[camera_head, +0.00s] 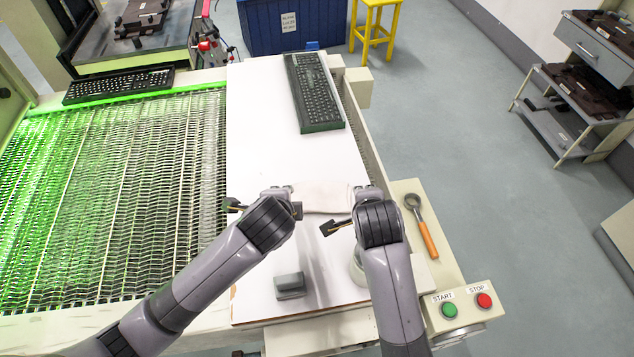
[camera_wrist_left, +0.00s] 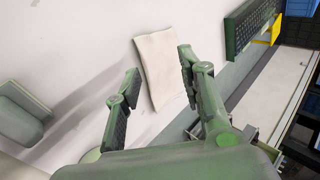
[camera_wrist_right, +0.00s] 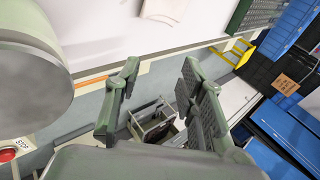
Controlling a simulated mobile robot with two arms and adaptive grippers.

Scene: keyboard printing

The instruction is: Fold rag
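The rag (camera_head: 326,197) is a flat cream cloth on the white table, between and just beyond my two wrists in the head view. It also shows in the left wrist view (camera_wrist_left: 160,62) between the fingers, and partly at the top edge of the right wrist view (camera_wrist_right: 164,10). My left gripper (camera_wrist_left: 159,72) is open and empty, at the rag's left side in the head view. My right gripper (camera_wrist_right: 160,72) is open and empty, near the rag's right side by the table edge. My wrists hide parts of the rag's ends in the head view.
A dark keyboard (camera_head: 315,92) lies at the table's far right; another (camera_head: 118,86) lies beyond the green-lit mesh conveyor (camera_head: 110,190). A grey block (camera_head: 290,286) stands in front. An orange-handled tool (camera_head: 422,228) and START/STOP buttons (camera_head: 466,304) are at right. The table's middle is clear.

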